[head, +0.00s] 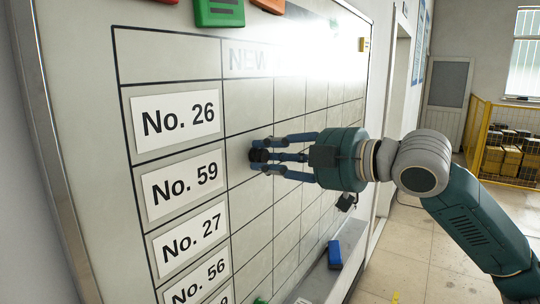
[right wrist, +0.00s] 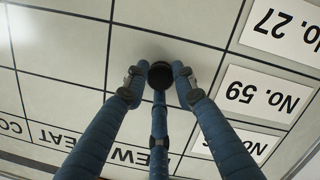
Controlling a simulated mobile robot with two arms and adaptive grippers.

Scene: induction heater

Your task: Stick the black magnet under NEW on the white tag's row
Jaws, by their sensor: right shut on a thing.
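The black magnet (head: 259,155) is a small round piece between the fingertips of my right gripper (head: 262,156). It is at or very close to the whiteboard (head: 250,195), in the column under the faint NEW heading (head: 248,59), level with the white No. 59 tag (head: 182,183). In the right wrist view the magnet (right wrist: 160,74) sits between the blue fingers in the same cell, left of the upside-down No. 59 tag (right wrist: 262,92). I cannot tell whether it touches the board. My left gripper is not in view.
White tags No. 26 (head: 177,120), No. 27 (head: 190,237) and No. 56 (head: 198,284) fill nearby rows. A green magnet clip (head: 219,12) is at the board's top. A blue eraser (head: 334,254) is at the lower edge. A yellow fence (head: 480,125) stands far right.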

